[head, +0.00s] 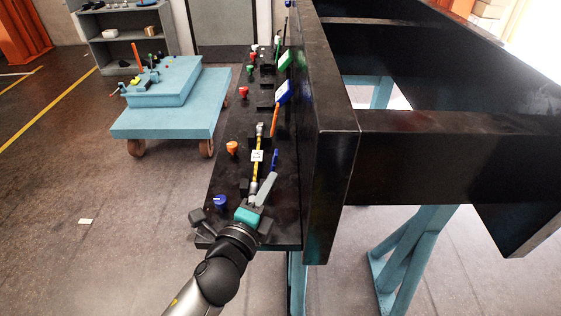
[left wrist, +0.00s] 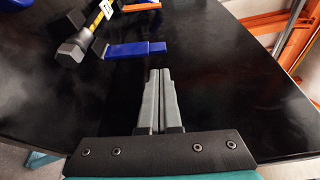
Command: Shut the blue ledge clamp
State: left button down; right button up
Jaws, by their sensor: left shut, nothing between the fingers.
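The blue ledge clamp (head: 275,158) shows as a small blue bar on the black ledge, to the right of the yellow hose (head: 258,165). In the left wrist view the blue bar (left wrist: 135,49) lies beside the hose's metal end fitting (left wrist: 72,48), not across it. My left gripper (head: 268,180) is at the near end of the ledge, close to the hose's lower end. Its grey fingers (left wrist: 160,72) are shut together and empty, pointing toward the blue bar with a gap of dark surface between. My right gripper is in neither view.
The black ledge carries a blue cap (head: 220,202), an orange cap (head: 232,148), and farther red and green parts. A tall black beam (head: 330,150) borders it on the right. A blue cart (head: 165,115) stands at the left. The floor at left is mostly open.

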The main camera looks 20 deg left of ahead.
pick_arm(q)
jog(key=w, duration=0.7)
jog(key=shift+d+f, duration=0.2)
jog(key=a+n+t+b, duration=0.1)
jog(key=a+n+b, duration=0.1)
jog(key=n, duration=0.1)
jog(key=s+a+n+t+b, duration=0.1)
jog(key=a+n+b, duration=0.1)
jog(key=n, duration=0.1)
jog(key=s+a+n+y+b, duration=0.1)
jog(key=a+n+b, duration=0.1)
jog(key=a+n, duration=0.1)
jog(key=shift+f+n+t, duration=0.3)
jog(key=shift+f+t, duration=0.1)
jog(key=shift+s+a+f+n+y+b, duration=0.2)
jog(key=shift+a+f+n, duration=0.1)
jog(key=shift+a+n, duration=0.2)
jog(key=shift+s+a+f+n+y+b, duration=0.1)
jog(key=shift+a+f+n+y+b, duration=0.15)
jog(key=shift+a+n, duration=0.25)
jog(key=shift+f, duration=0.1)
